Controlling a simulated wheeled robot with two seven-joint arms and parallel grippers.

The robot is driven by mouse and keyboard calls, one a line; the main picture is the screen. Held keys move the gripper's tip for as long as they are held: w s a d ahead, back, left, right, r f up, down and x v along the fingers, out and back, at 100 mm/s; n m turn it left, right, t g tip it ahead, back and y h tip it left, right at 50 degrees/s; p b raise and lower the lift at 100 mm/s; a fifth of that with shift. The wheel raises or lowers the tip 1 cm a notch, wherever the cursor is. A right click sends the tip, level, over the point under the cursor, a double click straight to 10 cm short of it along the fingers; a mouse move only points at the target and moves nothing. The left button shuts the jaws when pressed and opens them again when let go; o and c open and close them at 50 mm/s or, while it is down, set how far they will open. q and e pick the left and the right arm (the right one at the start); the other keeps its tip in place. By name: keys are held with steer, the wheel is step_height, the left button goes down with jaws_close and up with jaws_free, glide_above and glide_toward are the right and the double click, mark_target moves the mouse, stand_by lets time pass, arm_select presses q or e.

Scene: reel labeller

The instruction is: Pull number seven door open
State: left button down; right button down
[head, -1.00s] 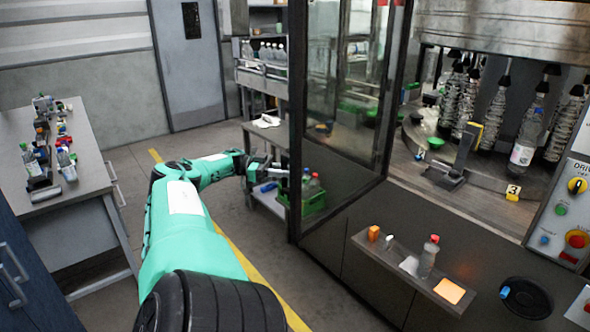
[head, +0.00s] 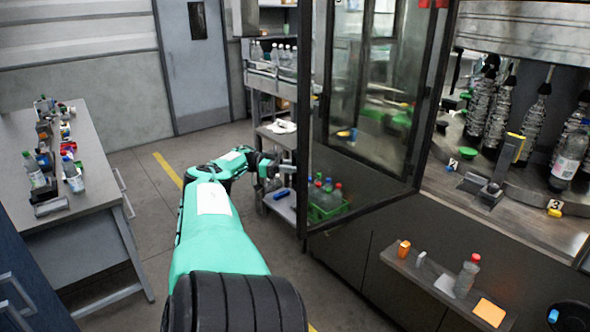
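A glazed door panel (head: 352,190) in a dark frame stands at an angle at the left of the machine opening, swung out from it. No number seven is readable on it. My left arm reaches in from below, and my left gripper (head: 272,164) is beside the panel's left frame edge, at about mid-height. Its fingers are small and dark, partly lost against the shelf and the frame. I cannot tell whether they are closed or touch a handle. My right gripper is not in view.
A small ledge (head: 432,280) carries a bottle and small items. A green crate (head: 326,207) of bottles sits behind the panel's lower left. A cluttered bench (head: 85,203) stands left; floor between is clear.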

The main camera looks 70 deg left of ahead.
arm_select(q)
steer(key=shift+a, duration=0.15)
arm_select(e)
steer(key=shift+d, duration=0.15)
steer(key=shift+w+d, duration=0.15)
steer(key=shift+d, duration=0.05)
arm_select(q)
steer(key=c, duration=1.6)
jaws_free()
steer(key=shift+o, duration=0.2)
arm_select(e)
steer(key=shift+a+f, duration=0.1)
